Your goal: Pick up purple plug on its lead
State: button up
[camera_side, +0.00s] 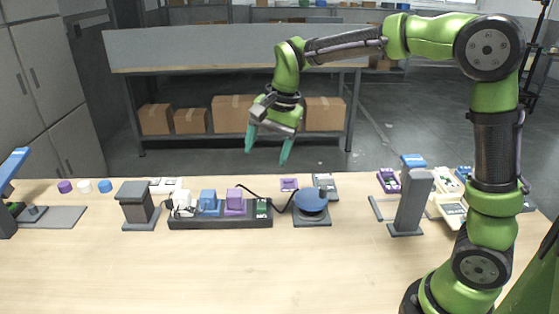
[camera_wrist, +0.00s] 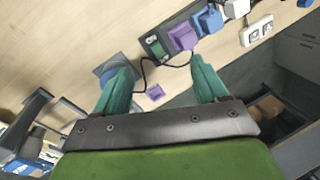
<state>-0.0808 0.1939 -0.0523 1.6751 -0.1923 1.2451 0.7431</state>
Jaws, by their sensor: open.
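A purple plug (camera_side: 235,201) sits upright in the dark socket strip (camera_side: 220,220), at the right end of the row of plugs. It also shows at the top of the wrist view (camera_wrist: 182,37). A black lead (camera_side: 273,202) arches near the plug towards the round blue-topped stand (camera_side: 311,203); its far end is partly hidden there. My gripper (camera_side: 267,150) is open and empty, high above the back edge of the table, up and to the right of the plug. In the wrist view, the plug lies beyond the open fingertips (camera_wrist: 160,70).
A blue plug (camera_side: 209,203) and a white plug (camera_side: 182,203) stand left of the purple one, close together. A small purple plate (camera_side: 289,184) lies behind the blue-topped stand. A grey post (camera_side: 138,203) stands left of the strip, another (camera_side: 410,203) to the right. The table front is clear.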

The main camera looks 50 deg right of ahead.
jog(key=w+f+m+g, duration=0.1)
jog(key=w+f+m, duration=0.2)
jog(key=w+m, duration=0.55)
jog(key=m, duration=0.6)
send_over(234, 193)
jog(key=f, duration=0.8)
jog(key=shift+s+d+f, duration=0.2)
jog(key=shift+s+f, duration=0.1)
jog(key=shift+s, duration=0.1)
jog(key=shift+w+a+f, duration=0.1)
jog(key=shift+w+f, duration=0.15)
jog(key=shift+f, duration=1.1)
jog(key=shift+w+a+f, duration=0.1)
jog(key=shift+w+f, duration=0.1)
jog(key=shift+f, duration=1.15)
jog(key=c, duration=1)
